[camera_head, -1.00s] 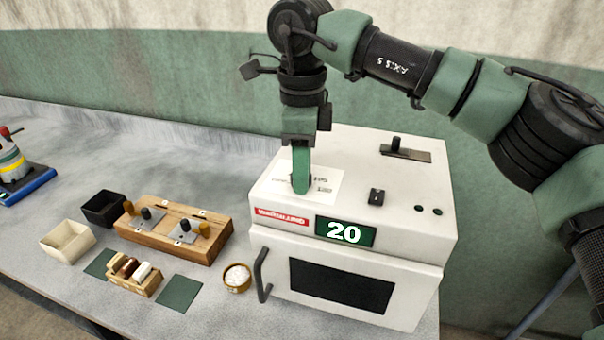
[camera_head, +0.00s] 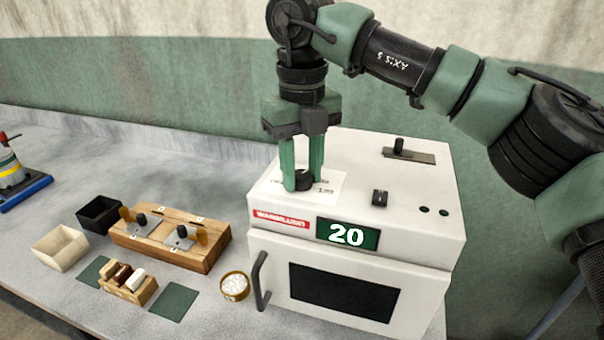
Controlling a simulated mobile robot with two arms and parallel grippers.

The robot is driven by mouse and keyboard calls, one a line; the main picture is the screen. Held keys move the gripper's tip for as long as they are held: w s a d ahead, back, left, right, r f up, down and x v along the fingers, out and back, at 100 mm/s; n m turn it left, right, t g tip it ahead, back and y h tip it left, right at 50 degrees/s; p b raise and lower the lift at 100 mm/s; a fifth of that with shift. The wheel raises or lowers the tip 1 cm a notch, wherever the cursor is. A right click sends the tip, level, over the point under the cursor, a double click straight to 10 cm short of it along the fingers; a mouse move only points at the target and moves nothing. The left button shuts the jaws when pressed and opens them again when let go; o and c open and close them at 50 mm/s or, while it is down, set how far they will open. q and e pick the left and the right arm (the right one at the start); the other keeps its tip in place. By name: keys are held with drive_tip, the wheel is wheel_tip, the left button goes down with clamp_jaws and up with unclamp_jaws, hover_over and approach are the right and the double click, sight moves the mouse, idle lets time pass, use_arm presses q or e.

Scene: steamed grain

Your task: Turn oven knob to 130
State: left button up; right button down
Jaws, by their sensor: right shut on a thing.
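The white oven (camera_head: 355,215) stands on the counter at the right, its door shut. Its green display (camera_head: 347,235) reads 20. The black oven knob (camera_head: 304,181) sits on a white printed label on the oven top, at the left. My right gripper (camera_head: 303,180) points down from above, its two green fingers on either side of the knob and shut on it. The fingers hide part of the label, so I cannot read the knob's setting. My left gripper is not in view.
A black slider (camera_head: 399,148) and a small black switch (camera_head: 380,198) are on the oven top. A wooden box (camera_head: 170,240), a cream bin (camera_head: 60,248), a black bin (camera_head: 98,214) and a bowl of white grain (camera_head: 234,286) stand left of the oven.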

sight(300, 174)
drive_tip(key=m+b, duration=0.1)
drive_tip(key=m, duration=0.5)
drive_tip(key=shift+m+b, duration=0.3)
drive_tip(key=shift+b, duration=0.1)
drive_tip(key=m+b, duration=0.1)
drive_tip(key=m, duration=0.5)
drive_tip(key=shift+a+b, duration=0.1)
drive_tip(key=shift+b, duration=0.25)
drive_tip(key=c, duration=1)
unclamp_jaws()
wheel_tip(300, 174, up, 8)
drive_tip(key=shift+a+f+p, duration=0.1)
drive_tip(key=shift+f+p, duration=0.05)
drive_tip(key=shift+p, duration=0.15)
